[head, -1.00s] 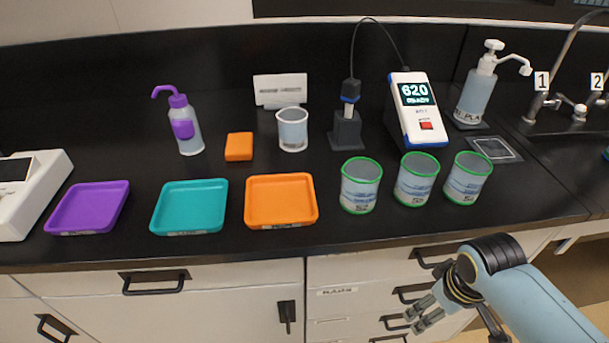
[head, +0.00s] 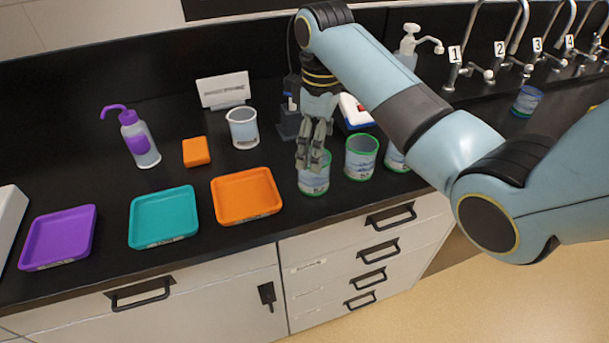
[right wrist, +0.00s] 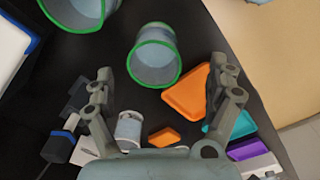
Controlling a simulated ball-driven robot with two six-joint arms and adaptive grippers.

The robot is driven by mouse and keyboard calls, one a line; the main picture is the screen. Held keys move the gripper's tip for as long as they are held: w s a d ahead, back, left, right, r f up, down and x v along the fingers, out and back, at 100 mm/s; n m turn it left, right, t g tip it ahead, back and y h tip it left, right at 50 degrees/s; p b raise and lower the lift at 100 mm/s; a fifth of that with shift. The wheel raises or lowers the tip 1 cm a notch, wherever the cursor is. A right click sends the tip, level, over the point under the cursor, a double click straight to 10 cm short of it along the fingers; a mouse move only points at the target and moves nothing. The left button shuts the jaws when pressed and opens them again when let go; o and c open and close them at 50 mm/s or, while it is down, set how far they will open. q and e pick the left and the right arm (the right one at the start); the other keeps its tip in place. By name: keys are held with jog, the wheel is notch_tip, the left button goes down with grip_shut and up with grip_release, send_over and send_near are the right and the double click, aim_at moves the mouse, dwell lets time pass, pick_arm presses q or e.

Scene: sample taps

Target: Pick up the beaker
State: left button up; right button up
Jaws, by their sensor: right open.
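Three green-rimmed beakers stand in a row along the front of the black counter: the left one (head: 314,183), the middle one (head: 361,160) and the right one (head: 394,159), which my arm partly covers. A clear beaker with a pale rim (head: 243,131) stands farther back. My right gripper (head: 313,158) is open and points down at the left green-rimmed beaker, its fingers overlapping that beaker's rim in the head view. In the right wrist view, a green-rimmed beaker (right wrist: 155,58) shows between the open fingers (right wrist: 162,68), with nothing gripped. My left gripper is out of view.
An orange tray (head: 246,213), a teal tray (head: 164,232) and a purple tray (head: 58,254) line the front left. An orange block (head: 196,152), a purple-topped wash bottle (head: 139,145) and a probe stand (head: 288,124) are behind. A blue-rimmed container (head: 527,101) is by the sink taps.

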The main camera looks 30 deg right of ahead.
jog(key=shift+n, duration=0.3)
jog(key=f, duration=0.6)
jog(key=w+f+p, duration=0.1)
jog(key=f, duration=0.2)
jog(key=shift+w+d+f, duration=0.1)
jog(key=shift+f, duration=0.15)
jog(key=c, duration=1.3)
